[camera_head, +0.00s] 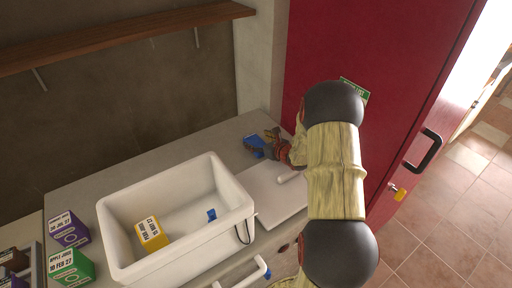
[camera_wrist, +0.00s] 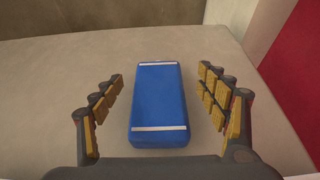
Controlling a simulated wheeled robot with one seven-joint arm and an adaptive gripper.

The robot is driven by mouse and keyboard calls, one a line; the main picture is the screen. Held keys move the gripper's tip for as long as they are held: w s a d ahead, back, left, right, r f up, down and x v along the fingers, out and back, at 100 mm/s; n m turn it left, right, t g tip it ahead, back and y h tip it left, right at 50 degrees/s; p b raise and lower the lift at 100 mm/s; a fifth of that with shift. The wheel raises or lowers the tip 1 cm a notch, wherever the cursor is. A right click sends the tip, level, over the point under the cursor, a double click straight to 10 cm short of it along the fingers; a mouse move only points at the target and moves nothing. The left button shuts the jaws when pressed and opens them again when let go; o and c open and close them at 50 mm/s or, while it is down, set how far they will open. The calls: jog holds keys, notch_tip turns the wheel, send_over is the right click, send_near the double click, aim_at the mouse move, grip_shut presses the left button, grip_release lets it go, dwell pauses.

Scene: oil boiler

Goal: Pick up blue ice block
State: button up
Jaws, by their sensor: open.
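The blue ice block (camera_wrist: 158,100) lies flat on the grey counter in the wrist view, with a pale stripe near each end. My gripper (camera_wrist: 160,88) is open, with one finger on each side of the block and a visible gap to both. In the head view the blue ice block (camera_head: 254,145) shows partly at the back of the counter. My gripper (camera_head: 266,146) is beside and partly over it there, and my arm comes in from the right.
A white open cooler (camera_head: 235,191) holds a yellow juice carton (camera_head: 152,234) and a small blue item (camera_head: 211,215). Its white lid (camera_head: 262,190) lies beside it. Purple (camera_head: 67,230) and green cartons (camera_head: 71,267) stand at left. A red door (camera_head: 390,60) is at right.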

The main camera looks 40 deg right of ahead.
aim_at(254, 139)
jog(key=x, duration=0.3)
jog(key=shift+a+f+b, duration=0.15)
jog(key=shift+f+b, duration=0.05)
jog(key=shift+b, duration=0.15)
jog(key=shift+r, duration=0.1)
jog(key=c, duration=0.3)
jog(key=c, duration=1.2)
